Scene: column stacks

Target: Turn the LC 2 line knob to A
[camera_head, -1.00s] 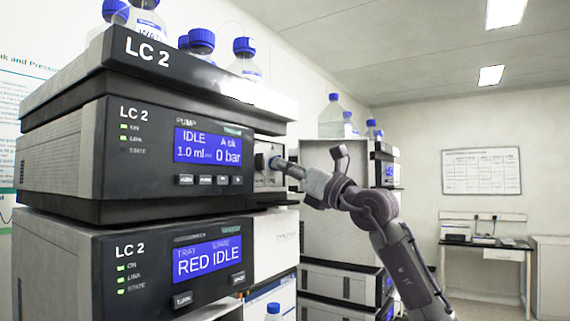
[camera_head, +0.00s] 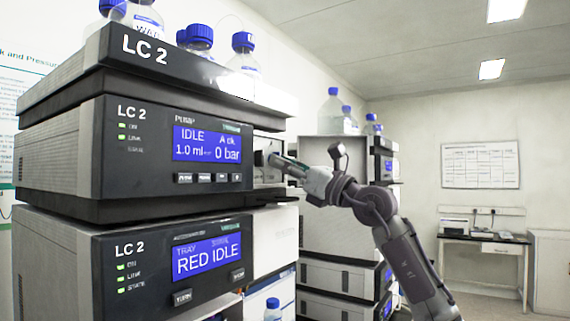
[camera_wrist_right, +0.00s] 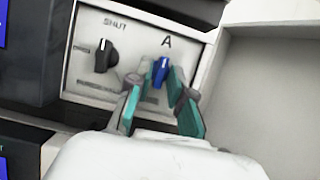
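The blue line knob (camera_wrist_right: 161,72) is on a light panel in the right wrist view, under the letter A. Its white mark is at the top, towards the A. My right gripper (camera_wrist_right: 161,78) has its teal fingers on either side of this knob; they look open, with a narrow gap, though contact is hard to judge. In the head view my right gripper (camera_head: 275,160) reaches the panel beside the LC 2 pump module (camera_head: 150,185), hiding the knob. My left gripper is not in view.
A black knob (camera_wrist_right: 105,56) marked SHUT sits left of the blue one. A pale wall (camera_wrist_right: 265,90) stands right of the panel. Blue-capped bottles (camera_head: 243,55) stand on top of the stack. A second stack (camera_head: 325,230) is behind my right arm.

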